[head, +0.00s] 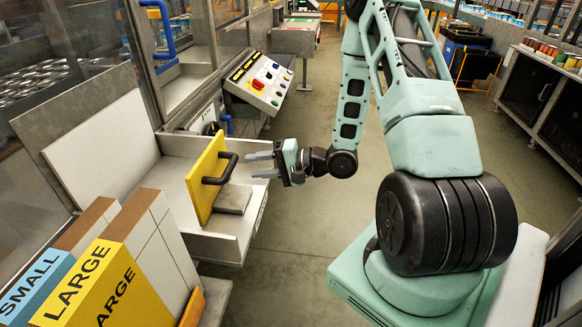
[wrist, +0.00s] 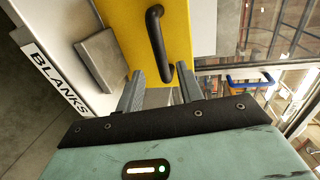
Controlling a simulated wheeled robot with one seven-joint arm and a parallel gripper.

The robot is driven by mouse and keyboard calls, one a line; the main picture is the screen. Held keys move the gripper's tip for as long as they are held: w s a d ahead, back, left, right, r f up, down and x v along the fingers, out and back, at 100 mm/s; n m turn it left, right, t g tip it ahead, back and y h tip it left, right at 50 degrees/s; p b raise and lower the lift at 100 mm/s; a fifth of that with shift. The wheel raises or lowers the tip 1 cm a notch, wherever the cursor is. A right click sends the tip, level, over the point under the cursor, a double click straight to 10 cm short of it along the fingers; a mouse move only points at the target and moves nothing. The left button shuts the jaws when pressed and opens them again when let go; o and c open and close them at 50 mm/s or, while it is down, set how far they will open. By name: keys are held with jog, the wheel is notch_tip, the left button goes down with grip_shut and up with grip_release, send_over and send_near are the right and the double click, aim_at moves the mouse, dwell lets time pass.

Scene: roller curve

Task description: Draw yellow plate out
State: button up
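The yellow plate (head: 207,178) stands upright in a grey metal tray at the left, with a black bar handle (head: 222,168) on its right face. In the wrist view the yellow plate (wrist: 133,25) fills the top middle, and its black handle (wrist: 157,42) stands out ahead of my fingers. My gripper (head: 262,164) is to the right of the handle, pointing at it, with a gap between. Its two fingers are apart and empty; they also show in the wrist view (wrist: 160,92). The handle is not between the fingertips.
A grey block (head: 234,198) sits beside the plate's foot. The tray (head: 222,243) carries a BLANKS label (wrist: 58,80) in the wrist view. LARGE and SMALL boxes (head: 92,285) stand in front left. A control panel (head: 260,82) is behind. The floor right of the tray is clear.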

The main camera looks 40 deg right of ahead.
jog(key=b+v, duration=0.1)
jog(key=v, duration=0.8)
jog(key=shift+s, duration=0.15)
